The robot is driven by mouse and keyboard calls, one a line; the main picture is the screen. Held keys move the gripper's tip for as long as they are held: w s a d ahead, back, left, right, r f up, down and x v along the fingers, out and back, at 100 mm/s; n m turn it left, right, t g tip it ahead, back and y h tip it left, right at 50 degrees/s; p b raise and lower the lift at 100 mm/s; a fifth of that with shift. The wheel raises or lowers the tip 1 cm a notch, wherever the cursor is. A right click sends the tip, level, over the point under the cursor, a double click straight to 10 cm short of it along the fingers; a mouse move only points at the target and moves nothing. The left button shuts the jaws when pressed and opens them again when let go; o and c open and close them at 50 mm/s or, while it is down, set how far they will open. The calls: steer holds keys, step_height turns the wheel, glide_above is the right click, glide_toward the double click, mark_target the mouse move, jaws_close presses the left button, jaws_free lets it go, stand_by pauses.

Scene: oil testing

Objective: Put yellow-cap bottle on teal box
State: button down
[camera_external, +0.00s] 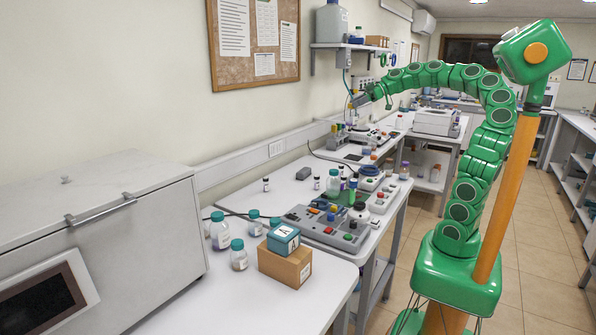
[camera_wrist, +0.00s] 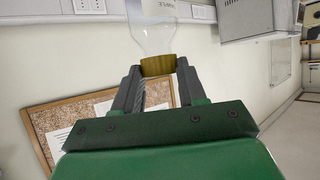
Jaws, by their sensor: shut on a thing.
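The bottle with the yellow cap is in my gripper (camera_wrist: 158,72). In the wrist view its yellow-brown cap (camera_wrist: 158,66) sits between the two fingers, and its clear, labelled body (camera_wrist: 152,30) extends beyond them. My gripper (camera_external: 372,95) is raised in the external view, high above the benches and near the wall; the bottle is too small to make out clearly there. The teal box (camera_external: 283,238) with a white label on top sits on a brown cardboard box (camera_external: 286,266) on the near white table, well apart from my gripper. Nothing stands on it.
Several teal-capped bottles (camera_external: 239,257) stand left of and behind the boxes. A large grey cabinet (camera_external: 120,245) is at the left. A grey control panel (camera_external: 322,230) lies on the bench behind. A wall shelf (camera_external: 350,46) is near my raised arm. Free table shows in front of the cardboard box.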

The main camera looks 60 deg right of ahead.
steer(key=a+n+g+y, duration=0.4)
steer(key=a+n, duration=0.1)
steer(key=a, duration=2.4)
steer(key=s+a+n+g+y, duration=0.1)
steer(key=s+a+n+g, duration=0.2)
steer(key=s+a, duration=0.65)
steer(key=s+a+n+g, duration=0.2)
steer(key=s+a, duration=0.4)
steer(key=a, duration=0.7)
steer(key=w+a+f, duration=0.5)
steer(key=f, duration=0.4)
steer(key=w+a+f, duration=0.4)
steer(key=w+f, duration=0.1)
steer(key=f, duration=0.4)
steer(key=shift+a, duration=0.35)
steer(key=shift+f, duration=0.15)
